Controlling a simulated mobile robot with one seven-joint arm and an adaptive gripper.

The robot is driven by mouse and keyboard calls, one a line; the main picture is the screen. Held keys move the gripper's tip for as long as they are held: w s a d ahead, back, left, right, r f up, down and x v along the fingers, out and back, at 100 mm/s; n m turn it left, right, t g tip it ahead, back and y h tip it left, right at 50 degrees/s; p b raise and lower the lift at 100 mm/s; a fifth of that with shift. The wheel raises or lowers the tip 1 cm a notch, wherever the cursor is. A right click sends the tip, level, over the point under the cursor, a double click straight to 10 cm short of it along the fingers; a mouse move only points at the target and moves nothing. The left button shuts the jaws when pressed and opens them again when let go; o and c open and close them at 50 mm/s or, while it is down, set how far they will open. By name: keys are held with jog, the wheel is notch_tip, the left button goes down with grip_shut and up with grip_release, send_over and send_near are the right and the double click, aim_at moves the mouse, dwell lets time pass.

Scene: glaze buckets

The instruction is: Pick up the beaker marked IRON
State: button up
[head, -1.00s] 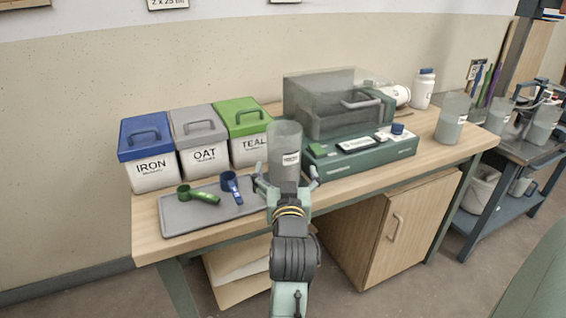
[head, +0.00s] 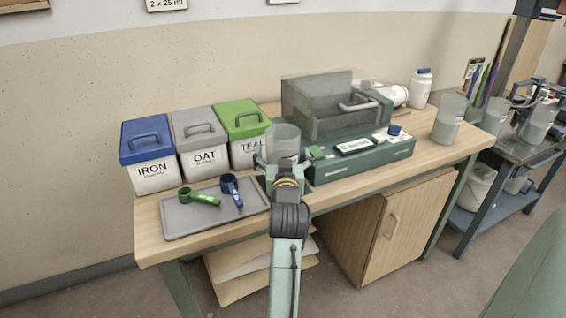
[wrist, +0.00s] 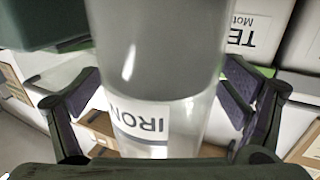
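The beaker marked IRON (head: 284,141) is a clear cylinder with grey contents, upright near the front of the bench. In the wrist view the beaker (wrist: 160,75) fills the middle, and its white IRON label appears upside down. My gripper (head: 282,163) is at the beaker's near side and hides its lower part in the head view. In the wrist view the gripper's fingers (wrist: 160,98) are apart, one on each side of the beaker. A small gap seems to show at the right finger; I cannot tell whether the left one touches.
A grey tray (head: 176,222) with a green scoop (head: 198,197) and a blue scoop (head: 232,190) lies left of my gripper. Bins marked IRON (head: 153,172), OAT (head: 205,160) and TEAL (head: 247,150) stand behind. A green case (head: 365,160) is close on the right.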

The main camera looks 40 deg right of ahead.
jog(key=shift+r, duration=0.1)
jog(key=c, duration=1.7)
